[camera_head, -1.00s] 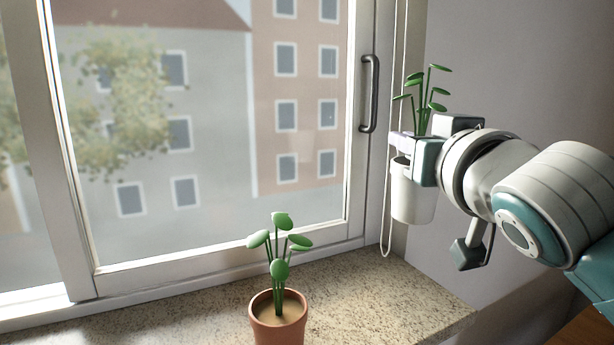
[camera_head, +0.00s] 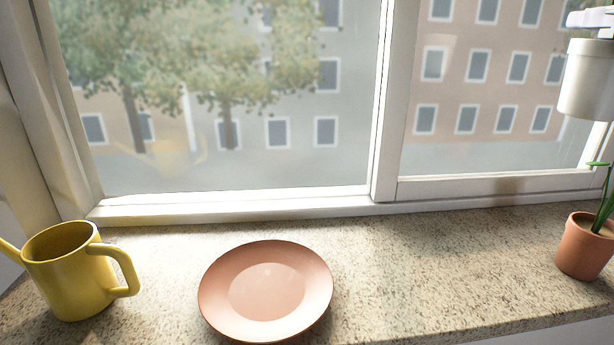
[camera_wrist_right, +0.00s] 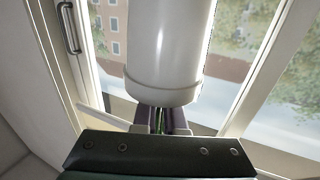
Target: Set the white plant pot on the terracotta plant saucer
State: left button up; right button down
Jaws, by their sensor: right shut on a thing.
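The white plant pot (camera_head: 588,80) is at the upper right edge of the head view, raised above the sill and partly cut off. My right gripper (camera_head: 590,18) shows only in part there, at the pot's top. In the right wrist view the white pot (camera_wrist_right: 165,50) fills the upper middle, with my right gripper (camera_wrist_right: 160,120) shut on it; a bit of green shows between the fingers. The terracotta plant saucer (camera_head: 267,290) lies flat and empty on the sill, left of the pot and well apart from it. My left gripper is in neither view.
A yellow watering can (camera_head: 70,275) stands on the sill left of the saucer. A terracotta pot with a green plant (camera_head: 583,248) stands at the right, below the white pot. The speckled sill (camera_head: 430,265) between saucer and terracotta pot is clear. The window (camera_head: 290,205) runs along the back.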

aim_at(267, 289)
jog(key=j, duration=1.65)
jog(key=k, duration=0.05)
